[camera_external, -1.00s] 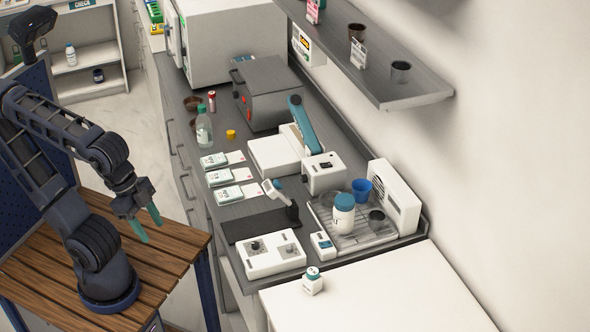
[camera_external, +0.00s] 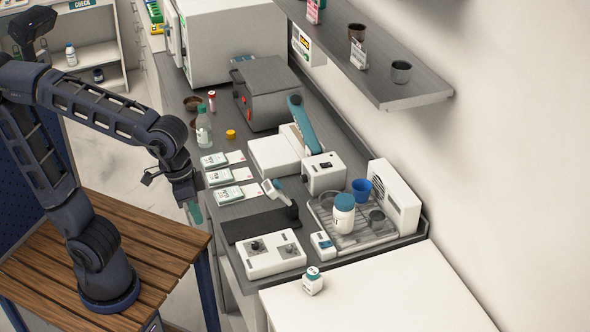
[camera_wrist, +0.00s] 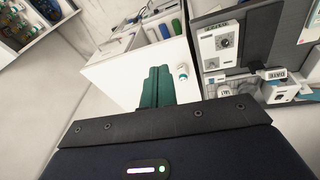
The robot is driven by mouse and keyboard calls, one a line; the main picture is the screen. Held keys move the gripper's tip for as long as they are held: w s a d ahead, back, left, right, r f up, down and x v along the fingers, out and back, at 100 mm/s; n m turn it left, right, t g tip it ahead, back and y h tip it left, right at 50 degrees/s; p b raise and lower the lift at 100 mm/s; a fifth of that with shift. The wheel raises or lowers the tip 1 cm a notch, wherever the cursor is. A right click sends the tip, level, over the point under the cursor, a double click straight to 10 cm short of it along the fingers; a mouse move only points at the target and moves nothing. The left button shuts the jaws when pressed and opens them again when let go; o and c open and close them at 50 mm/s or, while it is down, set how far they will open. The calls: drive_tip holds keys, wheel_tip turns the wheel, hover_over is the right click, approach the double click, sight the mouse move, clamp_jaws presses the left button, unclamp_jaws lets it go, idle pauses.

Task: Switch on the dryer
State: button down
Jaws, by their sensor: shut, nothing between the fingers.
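A white vented box (camera_external: 396,198), which looks like the dryer, stands at the right end of the grey counter against the wall, behind a wire rack tray (camera_external: 378,238). I cannot make out a switch on it. My gripper (camera_external: 196,213) is shut and empty, pointing down beside the counter's left edge, apart from everything. Its teal fingers (camera_wrist: 158,88) show pressed together in the wrist view.
The rack holds a white jar with a blue lid (camera_external: 343,212), a blue cup (camera_external: 361,189) and a grey cup (camera_external: 377,220).

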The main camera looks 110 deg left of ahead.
drive_tip(key=w+a+n+g, duration=0.1)
drive_tip(key=w+a+n, duration=0.4)
drive_tip(key=w+a, duration=0.25)
drive_tip(key=n+g, duration=0.3)
drive_tip(key=n, duration=1.2)
hover_over(321, 244)
drive_tip(key=w+a, duration=0.1)
wheel_tip(321, 244, down, 14)
drive_tip(key=shift+w+a+h, duration=0.25)
drive_tip(key=shift+w+h, duration=0.05)
drive_tip(key=shift+h, duration=0.1)
drive_tip(key=f, duration=0.4)
drive_tip(key=s+f, duration=0.1)
drive_tip(key=f, duration=0.4)
drive_tip(key=d+f, duration=0.1)
drive_tip(key=f, duration=0.4)
drive_tip(key=shift+s+d, duration=0.1)
drive_tip(key=shift+s, duration=0.05)
